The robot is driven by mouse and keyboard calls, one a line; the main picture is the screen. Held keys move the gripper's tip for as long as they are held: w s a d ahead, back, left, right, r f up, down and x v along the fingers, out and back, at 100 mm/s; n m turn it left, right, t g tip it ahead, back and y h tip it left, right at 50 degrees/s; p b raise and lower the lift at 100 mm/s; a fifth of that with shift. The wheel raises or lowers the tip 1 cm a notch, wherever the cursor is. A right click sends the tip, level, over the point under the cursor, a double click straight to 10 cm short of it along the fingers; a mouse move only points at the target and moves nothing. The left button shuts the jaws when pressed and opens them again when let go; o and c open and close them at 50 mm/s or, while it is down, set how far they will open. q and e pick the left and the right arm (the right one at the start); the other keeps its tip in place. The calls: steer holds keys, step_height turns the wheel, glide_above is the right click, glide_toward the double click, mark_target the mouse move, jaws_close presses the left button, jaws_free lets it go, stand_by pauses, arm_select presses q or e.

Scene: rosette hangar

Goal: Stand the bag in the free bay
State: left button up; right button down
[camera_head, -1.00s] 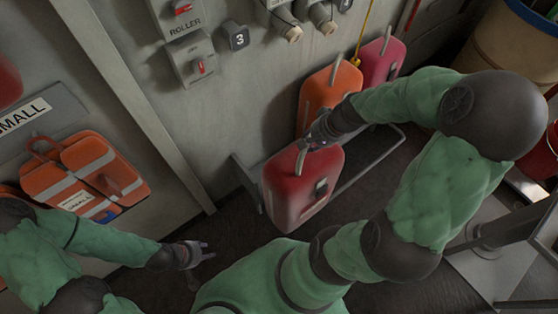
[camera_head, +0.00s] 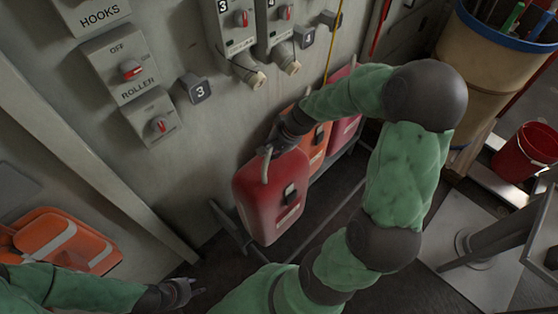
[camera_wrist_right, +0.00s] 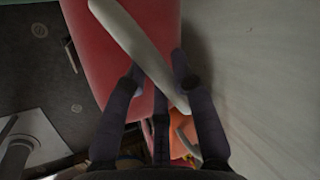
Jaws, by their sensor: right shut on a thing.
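A red bag (camera_head: 272,200) with a pale handle (camera_head: 265,165) hangs nearly upright from my right gripper (camera_head: 272,145), left of an orange bag (camera_head: 316,150). My right gripper is shut on the handle; the right wrist view also shows the handle (camera_wrist_right: 130,45) between the fingers and the red bag (camera_wrist_right: 105,65). The bag is over the left end of a grey rail rack (camera_head: 226,220) at the wall. I cannot tell whether its base touches the rack. A pink bag (camera_head: 346,125) stands beyond the orange one. My left gripper (camera_head: 194,290) is open and empty, low at the left.
Switch boxes (camera_head: 118,62) and a number 3 block (camera_head: 197,90) are on the wall above. An orange vest-like pack (camera_head: 60,240) is at lower left. A tan barrel (camera_head: 495,75), a red bucket (camera_head: 527,152) and a metal stand (camera_head: 470,250) are at right.

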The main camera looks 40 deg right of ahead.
steer(key=w+r, duration=0.1)
steer(key=w, duration=1.2)
step_height(320, 180, down, 7)
steer(key=b, duration=0.3)
steer(key=shift+w+a+b, duration=0.3)
steer(key=shift+w+b, duration=0.05)
steer(key=shift+b, duration=0.05)
steer(key=c, duration=1.4)
jaws_free()
steer(key=shift+s+a+f, duration=0.2)
steer(key=shift+s+f, duration=0.15)
steer(key=shift+f, duration=0.15)
steer(key=o, duration=0.4)
steer(key=shift+s+r, duration=0.1)
steer(key=shift+c, duration=0.2)
